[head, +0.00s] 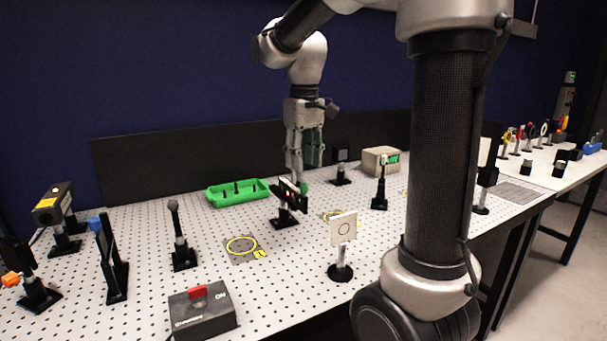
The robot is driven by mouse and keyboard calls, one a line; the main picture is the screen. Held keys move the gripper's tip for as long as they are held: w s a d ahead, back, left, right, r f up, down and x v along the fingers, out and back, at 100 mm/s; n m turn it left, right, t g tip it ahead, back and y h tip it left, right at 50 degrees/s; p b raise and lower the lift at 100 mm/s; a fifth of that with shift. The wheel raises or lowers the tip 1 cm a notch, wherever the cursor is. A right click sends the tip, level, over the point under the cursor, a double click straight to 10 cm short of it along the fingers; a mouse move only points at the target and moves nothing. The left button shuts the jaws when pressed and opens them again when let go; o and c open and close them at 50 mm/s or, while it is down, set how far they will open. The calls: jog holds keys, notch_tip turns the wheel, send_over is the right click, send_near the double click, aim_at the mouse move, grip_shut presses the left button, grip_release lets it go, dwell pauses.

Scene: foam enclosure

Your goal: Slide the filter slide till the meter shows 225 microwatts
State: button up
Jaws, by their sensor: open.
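The filter slide (290,193) is a dark, narrow bar on a black post mount in the middle of the perforated table. My gripper (300,172) points down just behind and above it, with its fingers open.
A green tray (238,193) lies left of the slide. A white target card (343,229) stands in front, near my column. A switch box with a red knob (199,300) is at the front left. Several optics posts stand around; a yellow-ringed mark (242,246) lies bare.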

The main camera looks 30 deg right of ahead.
aim_at(304, 184)
notch_tip(304, 184, down, 6)
jog(key=shift+f, duration=0.1)
grip_shut()
